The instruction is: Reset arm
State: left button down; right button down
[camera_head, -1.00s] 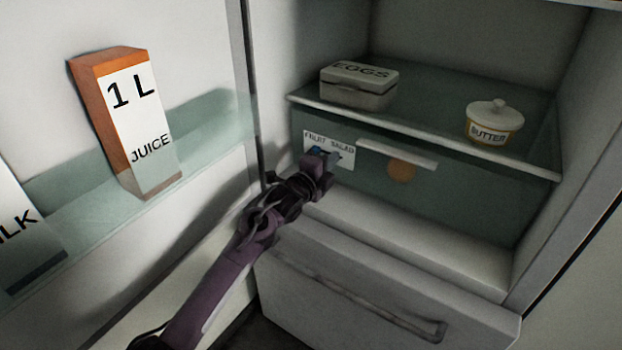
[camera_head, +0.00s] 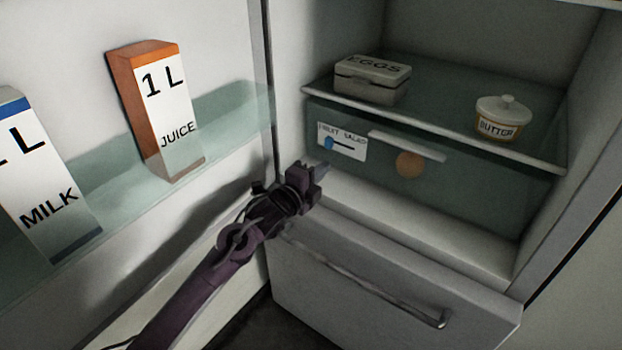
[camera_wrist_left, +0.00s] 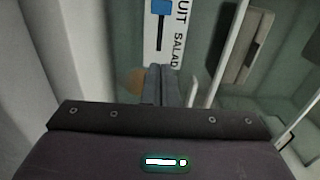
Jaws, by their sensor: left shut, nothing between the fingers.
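My left gripper (camera_head: 321,170) is shut and empty in the head view. It is in front of the fridge's drawer compartment, a little below the fruit salad label (camera_head: 341,141). In the left wrist view its closed fingers (camera_wrist_left: 160,84) point toward the same label (camera_wrist_left: 163,32), with a gap that I cannot measure. My right gripper is in neither view.
The glass drawer (camera_head: 470,187) has a white handle (camera_head: 407,146). Above it, an egg box (camera_head: 372,79) and a butter dish (camera_head: 503,118) stand on a shelf. A juice carton (camera_head: 157,110) and a milk carton (camera_head: 45,180) stand in the door. A lower drawer (camera_head: 390,275) is shut.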

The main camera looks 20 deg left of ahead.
pick_arm(q)
jog(key=v, duration=0.4)
jog(key=shift+s, duration=0.1)
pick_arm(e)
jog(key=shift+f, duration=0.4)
